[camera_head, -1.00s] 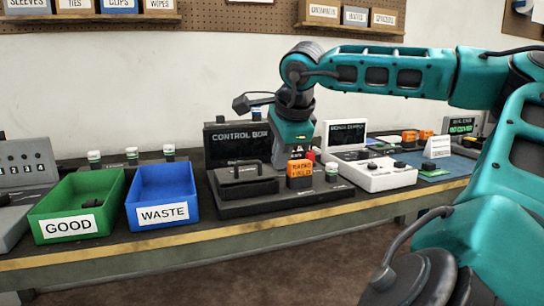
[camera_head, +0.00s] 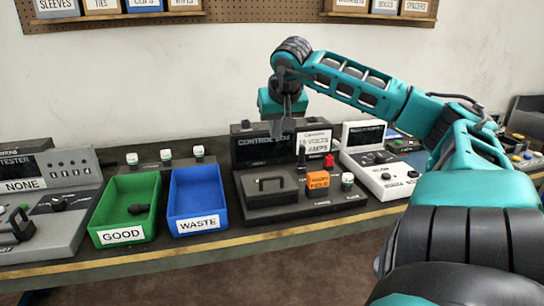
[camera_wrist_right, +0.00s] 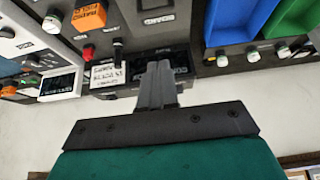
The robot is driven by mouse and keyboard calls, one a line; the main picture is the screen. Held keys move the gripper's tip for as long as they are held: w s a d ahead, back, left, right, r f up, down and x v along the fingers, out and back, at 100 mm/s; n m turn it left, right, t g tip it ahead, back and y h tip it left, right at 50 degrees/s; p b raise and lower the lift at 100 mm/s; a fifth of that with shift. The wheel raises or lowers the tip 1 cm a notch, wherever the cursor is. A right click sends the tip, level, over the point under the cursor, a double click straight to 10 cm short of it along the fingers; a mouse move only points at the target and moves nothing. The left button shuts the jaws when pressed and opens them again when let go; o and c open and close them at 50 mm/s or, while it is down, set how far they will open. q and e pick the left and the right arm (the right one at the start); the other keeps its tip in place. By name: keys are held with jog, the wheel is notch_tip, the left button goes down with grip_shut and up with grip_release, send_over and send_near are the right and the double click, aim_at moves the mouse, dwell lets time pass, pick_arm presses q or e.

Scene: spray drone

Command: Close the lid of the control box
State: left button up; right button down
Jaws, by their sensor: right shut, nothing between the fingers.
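The control box (camera_head: 268,197) stands on the bench in the middle of the head view, a dark box with a black handle on its front part. Its lid panel (camera_head: 256,151), lettered "CONTROL BOX", stands upright at the back. My right gripper (camera_head: 283,130) is shut and empty, pointing down at the top edge of this panel and partly covering its lettering. In the right wrist view the shut fingers (camera_wrist_right: 156,78) overlap the dark panel; I cannot tell whether they touch it. My left gripper is not in view.
An orange block (camera_head: 318,181), a red knob and a green-white button sit right of the handle. A white display card stands behind them. A green GOOD bin (camera_head: 124,238) and a blue WASTE bin (camera_head: 197,227) are at left. A white supply unit (camera_head: 384,182) is at right.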

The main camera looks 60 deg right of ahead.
jog(key=b, duration=0.1)
send_over(272, 177)
jog(key=f, duration=0.8)
jog(key=shift+w+d+f, duration=0.2)
jog(key=shift+w+f, duration=0.05)
jog(key=shift+f, duration=0.05)
jog(key=shift+s+a+f, duration=0.15)
jog(key=shift+f, duration=0.45)
jog(key=shift+s+a+f, duration=0.1)
jog(key=shift+f, duration=0.45)
jog(key=shift+s+a+f, duration=0.1)
jog(key=shift+a+f, duration=0.05)
jog(key=shift+f, duration=0.5)
